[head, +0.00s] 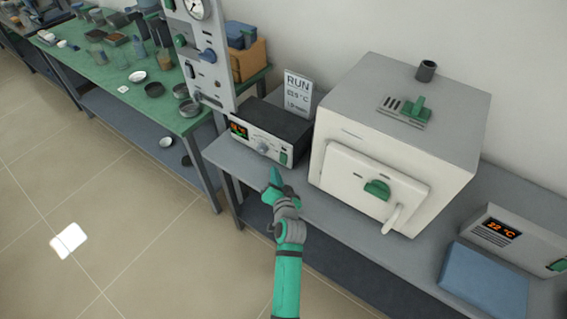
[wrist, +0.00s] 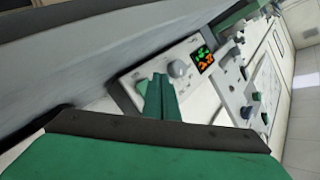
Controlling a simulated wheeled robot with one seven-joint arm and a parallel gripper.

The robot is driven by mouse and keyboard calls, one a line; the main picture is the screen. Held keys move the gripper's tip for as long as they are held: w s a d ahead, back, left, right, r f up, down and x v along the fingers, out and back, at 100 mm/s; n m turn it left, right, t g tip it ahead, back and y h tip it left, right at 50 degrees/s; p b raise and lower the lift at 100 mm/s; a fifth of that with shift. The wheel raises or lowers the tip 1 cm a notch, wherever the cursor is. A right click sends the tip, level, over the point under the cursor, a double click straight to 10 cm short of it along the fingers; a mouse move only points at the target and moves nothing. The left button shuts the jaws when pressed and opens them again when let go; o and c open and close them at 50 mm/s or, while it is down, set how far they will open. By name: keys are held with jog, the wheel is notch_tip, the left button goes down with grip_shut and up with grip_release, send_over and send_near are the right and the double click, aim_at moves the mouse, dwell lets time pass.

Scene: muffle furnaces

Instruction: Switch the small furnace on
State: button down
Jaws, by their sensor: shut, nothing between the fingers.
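A white furnace (head: 400,135) with a closed front door stands on the grey bench, with a green door knob (head: 377,189) and a pale handle. To its left is a dark control box (head: 272,122) with a lit display (head: 239,131), a round knob (head: 263,147) and a green switch (head: 284,157). The wrist view shows the same display (wrist: 204,59), knob (wrist: 178,69) and switch (wrist: 142,85). My gripper (head: 275,178) is shut and empty, just in front of the box; its fingertips (wrist: 160,84) overlap the panel beside the switch. I cannot tell contact or the switch's position.
A sign reading RUN (head: 299,90) stands behind the box. A tall panel with a gauge (head: 200,50) rises at left. At right is a unit showing 22 °C (head: 515,238) with a blue block (head: 484,280) before it. A green table (head: 110,75) holds dishes.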

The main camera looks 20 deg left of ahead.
jog(key=shift+w+d+f, duration=0.1)
jog(key=shift+w+d, duration=0.1)
jog(key=shift+w, duration=0.25)
jog(key=shift+w+d+f, duration=0.1)
jog(key=shift+w+d, duration=0.05)
jog(key=shift+w, duration=0.3)
jog(key=shift+w+r, duration=0.1)
dwell(1.4)
jog(key=shift+w+d, duration=0.15)
jog(key=shift+w, duration=0.15)
jog(key=shift+w+d, duration=0.1)
jog(key=shift+w, duration=0.2)
dwell(0.7)
jog(key=shift+s+a, duration=0.25)
jog(key=shift+s, duration=0.45)
jog(key=shift+s+a+r, duration=0.1)
jog(key=shift+s+a, duration=0.2)
jog(key=shift+s, duration=0.5)
jog(key=shift+s+a+r, duration=0.1)
jog(key=shift+s+a, duration=0.15)
jog(key=shift+s, duration=0.5)
jog(key=shift+s+a+r, duration=0.1)
jog(key=shift+s+a, duration=0.2)
jog(key=shift+s, duration=0.5)
